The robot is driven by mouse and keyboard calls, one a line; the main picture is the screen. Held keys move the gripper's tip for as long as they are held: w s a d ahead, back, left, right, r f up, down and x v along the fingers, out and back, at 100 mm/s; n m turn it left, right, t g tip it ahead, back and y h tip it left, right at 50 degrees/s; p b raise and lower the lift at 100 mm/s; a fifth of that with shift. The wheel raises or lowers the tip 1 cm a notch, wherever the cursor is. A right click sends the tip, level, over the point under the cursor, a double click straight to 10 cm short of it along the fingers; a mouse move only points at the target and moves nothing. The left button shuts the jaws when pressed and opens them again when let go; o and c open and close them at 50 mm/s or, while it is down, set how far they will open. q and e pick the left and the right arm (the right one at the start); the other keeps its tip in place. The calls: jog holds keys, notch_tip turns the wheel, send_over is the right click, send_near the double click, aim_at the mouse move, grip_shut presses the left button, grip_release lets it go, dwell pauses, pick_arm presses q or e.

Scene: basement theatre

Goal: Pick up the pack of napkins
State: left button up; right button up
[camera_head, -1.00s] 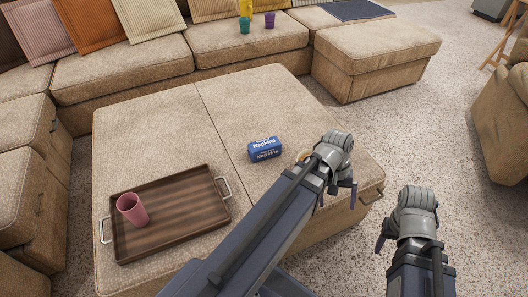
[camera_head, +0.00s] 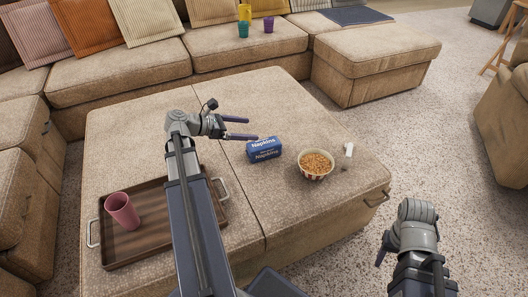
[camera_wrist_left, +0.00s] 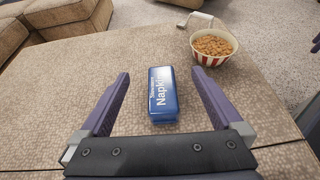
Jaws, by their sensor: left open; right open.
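The pack of napkins (camera_head: 264,150) is a blue block with white lettering, lying on the beige ottoman (camera_head: 290,105). My left gripper (camera_head: 241,129) is open just left of the pack in the head view, its fingers pointing right toward it. In the left wrist view the pack (camera_wrist_left: 163,95) lies ahead, lined up between the two open fingers, and nothing is held. My right gripper (camera_head: 382,250) is at the lower right, beyond the ottoman's edge, and holds nothing that I can see.
A striped bowl of snacks (camera_head: 315,165) stands right of the pack, with a small white object (camera_head: 349,150) beyond it. A wooden tray (camera_head: 150,250) with a pink cup (camera_head: 122,211) lies at the left. Coloured cups (camera_head: 243,30) stand on the sofa behind.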

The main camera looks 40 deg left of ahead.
aim_at(254, 146)
pick_arm(q)
notch_tip(254, 146, down, 9)
jog(key=b, duration=0.9)
jog(key=shift+a, duration=0.1)
jog(key=shift+w+d, duration=0.45)
jog(key=shift+w, duration=0.25)
jog(key=shift+w+d, duration=0.1)
jog(key=shift+w, duration=0.15)
jog(key=shift+b+x, duration=1)
jog(key=shift+x, duration=1.4)
jog(key=shift+w, duration=0.1)
jog(key=c, duration=1.3)
jog(key=shift+c, duration=0.2)
